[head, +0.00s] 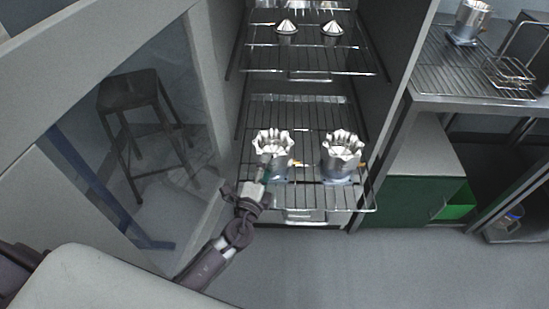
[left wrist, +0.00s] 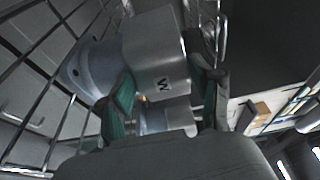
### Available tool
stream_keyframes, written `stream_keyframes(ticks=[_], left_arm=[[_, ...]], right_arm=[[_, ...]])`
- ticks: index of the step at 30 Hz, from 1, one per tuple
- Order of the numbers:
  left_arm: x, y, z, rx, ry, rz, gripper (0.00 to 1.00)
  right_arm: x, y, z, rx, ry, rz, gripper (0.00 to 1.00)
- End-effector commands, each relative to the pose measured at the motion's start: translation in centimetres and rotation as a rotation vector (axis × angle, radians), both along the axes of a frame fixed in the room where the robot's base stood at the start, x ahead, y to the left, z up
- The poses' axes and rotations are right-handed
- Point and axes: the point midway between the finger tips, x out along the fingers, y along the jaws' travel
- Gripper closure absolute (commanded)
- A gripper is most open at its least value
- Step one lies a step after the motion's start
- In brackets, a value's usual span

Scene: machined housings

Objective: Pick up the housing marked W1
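Two silver housings with scalloped rims stand on the middle wire rack in the head view, a left one (head: 272,145) and a right one (head: 342,152). My left gripper (head: 264,172) is at the front of the left housing. In the left wrist view, a grey cylindrical housing (left wrist: 155,55) bearing a dark mark like a W lies between the two fingers of my left gripper (left wrist: 160,85). Any digit beside the W is unclear. The fingers flank the housing; whether both pads press on it cannot be told. My right gripper is not in view.
Two pointed metal parts (head: 286,27) stand on the upper rack (head: 310,62). Another housing (head: 470,20) and a wire basket (head: 509,72) sit on the right-hand counter. Cabinet walls close in both sides of the racks. A stool (head: 130,90) shows behind glass at left. The floor in front is clear.

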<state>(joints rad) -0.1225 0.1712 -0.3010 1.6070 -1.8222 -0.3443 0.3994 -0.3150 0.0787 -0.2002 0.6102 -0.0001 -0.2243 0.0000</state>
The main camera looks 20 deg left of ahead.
Motion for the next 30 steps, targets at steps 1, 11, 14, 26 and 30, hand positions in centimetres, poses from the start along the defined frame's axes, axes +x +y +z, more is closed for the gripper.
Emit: stream_keyframes(ticks=[1, 11, 14, 26, 30], left_arm=[[0.0, 0.0, 0.0, 0.000, 0.000, 0.000, 0.50], [0.0, 0.0, 0.0, 0.000, 0.000, 0.000, 1.00], [0.1, 0.1, 0.4, 0.000, -0.008, 0.002, 1.00], [0.1, 0.0, 3.9, -0.006, -0.009, 0.002, 1.00], [0.1, 0.0, 6.7, -0.004, -0.009, 0.003, 1.00]], right_arm=[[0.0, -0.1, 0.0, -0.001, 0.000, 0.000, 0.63], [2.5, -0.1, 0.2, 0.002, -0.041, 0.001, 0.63], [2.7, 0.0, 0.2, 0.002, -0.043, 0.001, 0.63], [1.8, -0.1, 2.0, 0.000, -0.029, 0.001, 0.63], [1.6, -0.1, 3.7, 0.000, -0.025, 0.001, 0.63]])
